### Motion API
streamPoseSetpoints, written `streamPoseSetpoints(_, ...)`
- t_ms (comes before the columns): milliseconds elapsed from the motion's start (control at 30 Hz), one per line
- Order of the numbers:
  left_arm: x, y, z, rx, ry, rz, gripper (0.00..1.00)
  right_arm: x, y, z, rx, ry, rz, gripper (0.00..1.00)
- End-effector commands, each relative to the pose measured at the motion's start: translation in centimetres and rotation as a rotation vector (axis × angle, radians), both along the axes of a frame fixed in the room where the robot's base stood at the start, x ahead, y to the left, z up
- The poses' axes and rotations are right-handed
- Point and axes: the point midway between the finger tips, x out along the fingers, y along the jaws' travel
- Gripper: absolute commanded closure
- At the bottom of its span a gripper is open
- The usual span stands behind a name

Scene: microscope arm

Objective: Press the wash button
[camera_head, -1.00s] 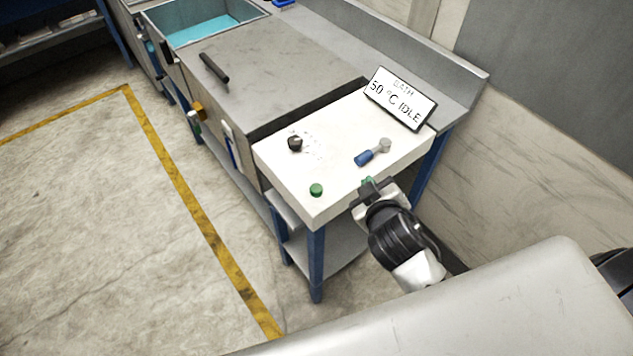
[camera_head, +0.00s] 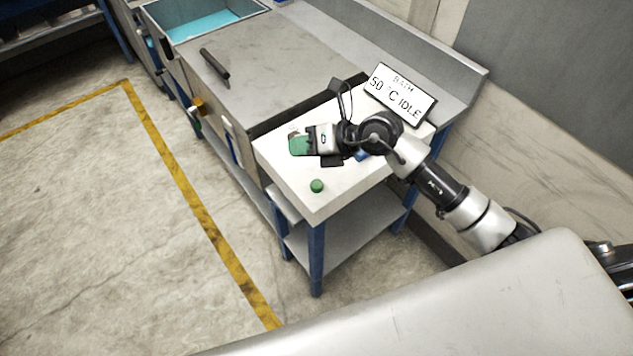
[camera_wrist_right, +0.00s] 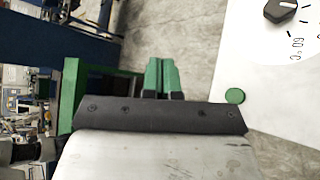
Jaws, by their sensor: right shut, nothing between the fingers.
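The green round button (camera_head: 317,186) sits on the white panel (camera_head: 310,209) near its front corner. It also shows in the right wrist view (camera_wrist_right: 235,96), to the right of the fingers. My right gripper (camera_head: 297,144) is above the panel, behind the button in the head view and apart from it. Its green fingers (camera_wrist_right: 162,78) are shut together with nothing between them. The word on the button cannot be read. My left gripper is not in view.
A black dial (camera_wrist_right: 282,9) with a 60 °C mark is on the panel; my gripper hides it in the head view. A display sign (camera_head: 400,95) reads "BATH 50 °C IDLE".

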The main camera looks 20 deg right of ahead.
Motion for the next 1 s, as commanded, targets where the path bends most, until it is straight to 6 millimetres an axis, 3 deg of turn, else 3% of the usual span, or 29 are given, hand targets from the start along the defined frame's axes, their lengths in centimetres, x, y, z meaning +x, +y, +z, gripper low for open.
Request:
streamPoseSetpoints(100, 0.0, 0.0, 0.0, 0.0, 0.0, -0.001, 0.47, 0.8, -2.2, -1.6, -0.18, 0.032, 0.008, 1.0)
streamPoseSetpoints(300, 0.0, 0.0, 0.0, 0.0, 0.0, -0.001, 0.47, 1.3, -4.0, -2.7, -0.306, 0.064, 0.005, 1.0)
streamPoseSetpoints(733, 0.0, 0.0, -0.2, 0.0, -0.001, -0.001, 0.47, 1.3, -4.0, -3.0, -0.31, 0.066, 0.004, 1.0)
streamPoseSetpoints(1000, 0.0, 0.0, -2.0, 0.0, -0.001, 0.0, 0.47, 1.3, -4.0, -5.3, -0.309, 0.067, 0.004, 1.0)
